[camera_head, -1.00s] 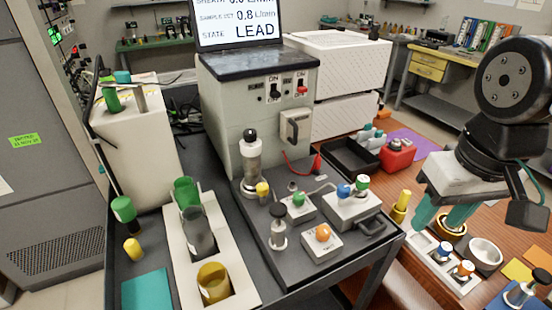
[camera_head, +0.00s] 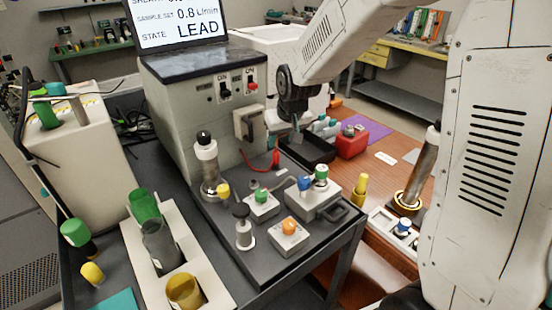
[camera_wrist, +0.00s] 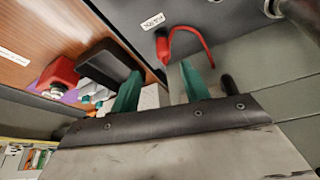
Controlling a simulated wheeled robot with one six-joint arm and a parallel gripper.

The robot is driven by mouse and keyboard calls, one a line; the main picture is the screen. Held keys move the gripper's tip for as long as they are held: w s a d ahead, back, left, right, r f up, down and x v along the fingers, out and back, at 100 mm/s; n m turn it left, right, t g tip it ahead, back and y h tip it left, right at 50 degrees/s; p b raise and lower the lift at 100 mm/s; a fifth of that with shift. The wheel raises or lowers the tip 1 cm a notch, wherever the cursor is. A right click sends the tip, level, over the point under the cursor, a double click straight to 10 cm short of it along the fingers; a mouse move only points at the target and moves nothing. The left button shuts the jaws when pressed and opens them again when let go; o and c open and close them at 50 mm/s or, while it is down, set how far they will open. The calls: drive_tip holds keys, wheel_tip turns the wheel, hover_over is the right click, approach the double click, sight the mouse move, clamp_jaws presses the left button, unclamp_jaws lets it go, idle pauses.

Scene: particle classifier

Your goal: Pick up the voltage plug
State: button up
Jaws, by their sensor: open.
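The likely voltage plug is a red plug (camera_head: 275,158) on a red cable, at the foot of the grey analyser cabinet. In the wrist view the red plug (camera_wrist: 162,49) shows just beyond the fingertips, roughly between them, with its cable curving to the right. My gripper (camera_head: 298,132) is near the cabinet's right side, to the right of and above the plug. In the wrist view my gripper (camera_wrist: 160,84) has its two teal fingers apart, with nothing held between them. In the head view the fingers are small and mostly hidden.
The grey cabinet (camera_head: 205,110) with its switches and handle stands close to my gripper. A black tray (camera_head: 308,150) and a red box (camera_head: 352,142) lie to the right. Small valve blocks (camera_head: 261,205) and a tall cylinder (camera_head: 208,170) stand in front.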

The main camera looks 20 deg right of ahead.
sight(276, 152)
drive_tip(key=x, duration=0.8)
drive_tip(key=shift+w+a+f, duration=0.2)
drive_tip(key=shift+w+a, duration=0.1)
clamp_jaws()
